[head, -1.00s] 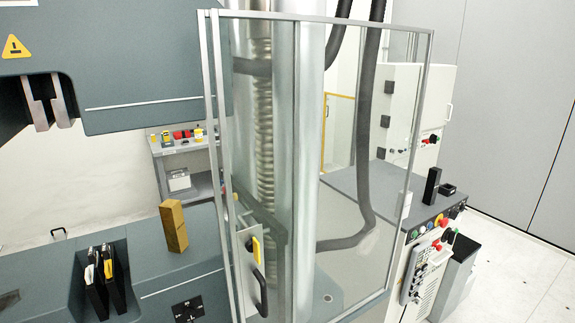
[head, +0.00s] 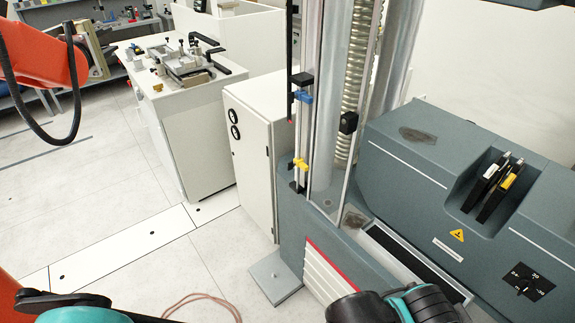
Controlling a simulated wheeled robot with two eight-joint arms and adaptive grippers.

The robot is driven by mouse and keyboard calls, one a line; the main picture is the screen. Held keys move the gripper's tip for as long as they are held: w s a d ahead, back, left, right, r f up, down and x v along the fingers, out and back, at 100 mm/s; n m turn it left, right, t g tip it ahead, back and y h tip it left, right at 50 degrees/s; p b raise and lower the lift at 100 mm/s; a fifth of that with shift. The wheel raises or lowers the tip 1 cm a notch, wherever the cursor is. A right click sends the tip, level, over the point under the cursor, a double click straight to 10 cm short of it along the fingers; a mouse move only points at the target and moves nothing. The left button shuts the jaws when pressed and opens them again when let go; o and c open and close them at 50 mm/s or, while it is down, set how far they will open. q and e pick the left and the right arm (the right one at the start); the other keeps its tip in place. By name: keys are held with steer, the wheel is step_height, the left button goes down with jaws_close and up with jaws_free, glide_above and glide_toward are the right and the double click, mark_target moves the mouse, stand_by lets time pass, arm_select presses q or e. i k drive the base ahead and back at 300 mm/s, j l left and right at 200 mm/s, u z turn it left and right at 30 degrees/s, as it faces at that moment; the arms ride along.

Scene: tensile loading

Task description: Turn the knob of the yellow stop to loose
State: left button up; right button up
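The yellow stop (head: 301,164) is a small yellow piece with dark ends, clamped on a thin vertical rod at the left front of the testing machine's column. A blue stop (head: 303,97) sits higher on the same rod. The knob of the yellow stop is too small to tell its setting. Teal and black parts of my arms show at the bottom left and bottom centre, well below the stop. No fingertips of either gripper can be made out, and nothing touches the yellow stop.
The grey machine base (head: 400,190) has a slot holding black tools (head: 492,188) and a dial (head: 527,281). A white cabinet (head: 250,140) stands close left of the rod. A white workbench (head: 190,110) is farther left. An orange arm part (head: 38,52) with a cable hangs at upper left. Open floor lies left.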

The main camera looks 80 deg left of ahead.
mark_target(290, 164)
steer(key=u, duration=2.6)
steer(key=i+u, duration=0.15)
steer(key=u, duration=0.15)
steer(key=i+u, duration=0.1)
steer(key=u, duration=0.15)
